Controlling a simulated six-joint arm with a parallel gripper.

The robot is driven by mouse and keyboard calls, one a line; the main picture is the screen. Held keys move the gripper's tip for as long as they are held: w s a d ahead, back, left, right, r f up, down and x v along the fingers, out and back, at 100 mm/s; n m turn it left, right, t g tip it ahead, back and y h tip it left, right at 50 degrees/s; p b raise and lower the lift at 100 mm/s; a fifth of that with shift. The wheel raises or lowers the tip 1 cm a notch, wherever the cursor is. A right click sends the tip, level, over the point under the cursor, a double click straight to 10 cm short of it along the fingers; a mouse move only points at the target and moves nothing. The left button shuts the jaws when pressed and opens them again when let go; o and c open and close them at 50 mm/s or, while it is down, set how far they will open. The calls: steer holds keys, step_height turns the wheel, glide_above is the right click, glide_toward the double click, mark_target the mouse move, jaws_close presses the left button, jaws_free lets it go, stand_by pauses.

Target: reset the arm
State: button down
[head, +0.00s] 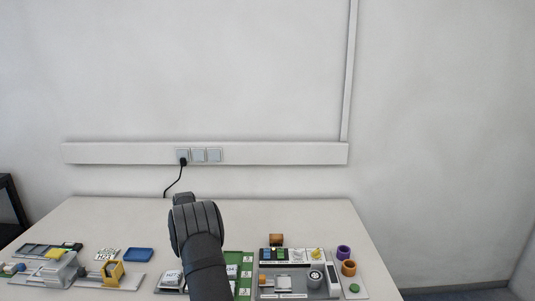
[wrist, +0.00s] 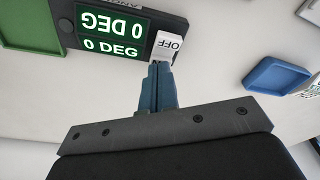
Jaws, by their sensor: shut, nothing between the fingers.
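In the wrist view my gripper (wrist: 159,68) has its two blue fingers pressed together, with nothing between them. The fingertips are right beside a white switch marked OFF (wrist: 167,45) at the end of a dark panel. Whether they touch it I cannot tell.
A blue tray (head: 139,255) lies left of my arm, with a yellow holder (head: 112,272) near it. A green board (head: 246,262) lies just right of the arm. Purple (head: 344,252) and orange (head: 349,268) cups stand farther right. The table's back (head: 110,211) is clear.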

steer(key=shift+r, duration=0.1)
steer(key=shift+r, duration=4.35)
steer(key=d+n, duration=0.3)
steer(key=d, duration=0.6)
steer(key=shift+w+f+n, duration=0.15)
steer(key=shift+n, duration=0.15)
